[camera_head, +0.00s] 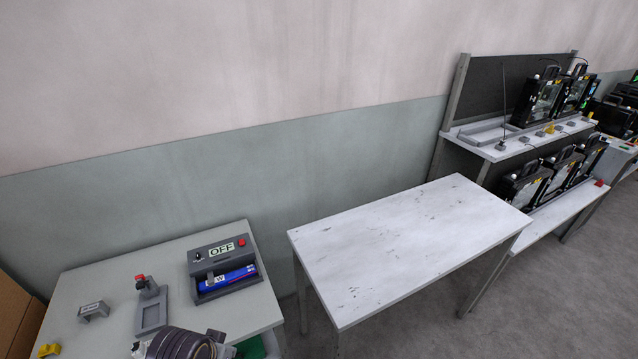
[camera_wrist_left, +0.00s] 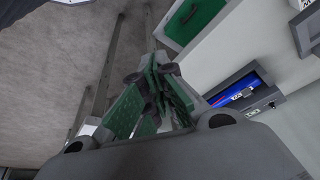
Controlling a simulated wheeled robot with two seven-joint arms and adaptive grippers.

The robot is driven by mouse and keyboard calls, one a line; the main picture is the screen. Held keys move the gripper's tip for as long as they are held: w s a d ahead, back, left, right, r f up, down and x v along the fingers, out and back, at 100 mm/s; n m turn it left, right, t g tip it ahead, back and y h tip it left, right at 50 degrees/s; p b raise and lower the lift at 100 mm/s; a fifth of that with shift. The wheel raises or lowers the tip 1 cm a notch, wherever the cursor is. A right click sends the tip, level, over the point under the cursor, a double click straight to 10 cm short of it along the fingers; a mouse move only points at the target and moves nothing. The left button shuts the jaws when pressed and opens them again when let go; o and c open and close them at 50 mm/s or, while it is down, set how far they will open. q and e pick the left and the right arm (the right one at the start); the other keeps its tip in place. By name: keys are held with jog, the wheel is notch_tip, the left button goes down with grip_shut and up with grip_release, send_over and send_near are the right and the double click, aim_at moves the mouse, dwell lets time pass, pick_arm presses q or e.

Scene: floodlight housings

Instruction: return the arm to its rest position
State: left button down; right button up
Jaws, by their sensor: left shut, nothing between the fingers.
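My left gripper (camera_wrist_left: 158,82) shows in the left wrist view, with its fingers closed together and nothing between them. It hangs in free space with grey floor behind it, apart from the table at the right of that view. In the head view, a dark rounded part of my left arm (camera_head: 180,343) shows at the bottom edge, over the front of the left table (camera_head: 105,262). The fingers cannot be made out clearly there. My right gripper is in neither view.
A grey box marked OFF (camera_head: 222,250) holds a blue item (camera_head: 228,277). Beside it stand a grey fixture with a red top (camera_head: 151,308) and a small grey bracket (camera_head: 93,311). A green bin (camera_wrist_left: 196,18) is below the table edge. The middle table (camera_head: 410,240) is bare.

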pick_arm(q)
jog(key=s+f+g, duration=0.1)
jog(key=s+f, duration=0.1)
jog(key=f, duration=1.5)
jog(key=s+f, duration=0.2)
jog(key=f, duration=1.5)
jog(key=s+a+f, duration=0.2)
jog(key=s+f, duration=0.7)
jog(key=s, duration=0.1)
jog(key=s+a+f+g, duration=0.1)
jog(key=s+a+f, duration=0.1)
jog(key=s+f, duration=0.8)
jog(key=shift+s+a+g, duration=0.3)
jog(key=shift+s+a, duration=0.1)
jog(key=shift+s, duration=0.35)
